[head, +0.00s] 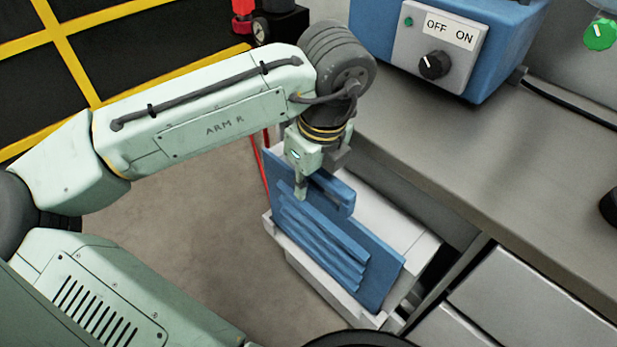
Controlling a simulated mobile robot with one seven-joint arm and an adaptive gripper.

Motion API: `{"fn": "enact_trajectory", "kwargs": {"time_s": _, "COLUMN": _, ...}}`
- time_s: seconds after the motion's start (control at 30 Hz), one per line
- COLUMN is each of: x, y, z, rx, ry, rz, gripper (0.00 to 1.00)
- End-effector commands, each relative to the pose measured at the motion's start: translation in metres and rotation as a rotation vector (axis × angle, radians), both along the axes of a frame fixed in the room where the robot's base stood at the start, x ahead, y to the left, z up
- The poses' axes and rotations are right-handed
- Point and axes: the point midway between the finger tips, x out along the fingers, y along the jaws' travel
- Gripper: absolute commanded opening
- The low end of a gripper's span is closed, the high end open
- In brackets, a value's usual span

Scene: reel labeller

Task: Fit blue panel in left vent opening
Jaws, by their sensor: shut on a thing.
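The blue panel (372,255) has raised slanted louvres and a raised bar along its top. It stands tilted at the front of a white box-like housing (408,235) below the worktop. My gripper (303,180) comes down from above and is shut on the panel's upper left part. A white ledge (325,285) runs along the panel's lower edge. The panel covers the face behind it, so the left vent opening is hidden. I cannot tell whether the panel is seated or only held in front.
A grey worktop (470,165) lies right of the housing and carries a blue control box (490,30) with an OFF/ON knob. Red cables (262,170) hang behind the panel's left side. Grey drawer-like fronts (530,290) are at lower right. Bare floor (190,240) is left of the panel.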

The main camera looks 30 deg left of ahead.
Motion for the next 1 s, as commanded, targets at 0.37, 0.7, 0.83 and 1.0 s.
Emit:
{"fn": "enact_trajectory", "kwargs": {"time_s": 0.37, "x": 0.0003, "y": 0.0001, "z": -0.0063, "rx": 0.001, "ry": -0.001, "rz": 0.0, "gripper": 0.0}}
{"fn": "enact_trajectory", "kwargs": {"time_s": 0.7, "x": 0.0006, "y": -0.001, "z": -0.0008, "rx": -0.002, "ry": -0.001, "rz": 0.0, "gripper": 0.0}}
{"fn": "enact_trajectory", "kwargs": {"time_s": 0.83, "x": 0.0004, "y": -0.0008, "z": -0.0005, "rx": 0.0, "ry": -0.001, "rz": 0.0, "gripper": 0.0}}
{"fn": "enact_trajectory", "kwargs": {"time_s": 1.0, "x": 0.0004, "y": -0.0006, "z": -0.001, "rx": 0.001, "ry": -0.001, "rz": 0.0, "gripper": 0.0}}
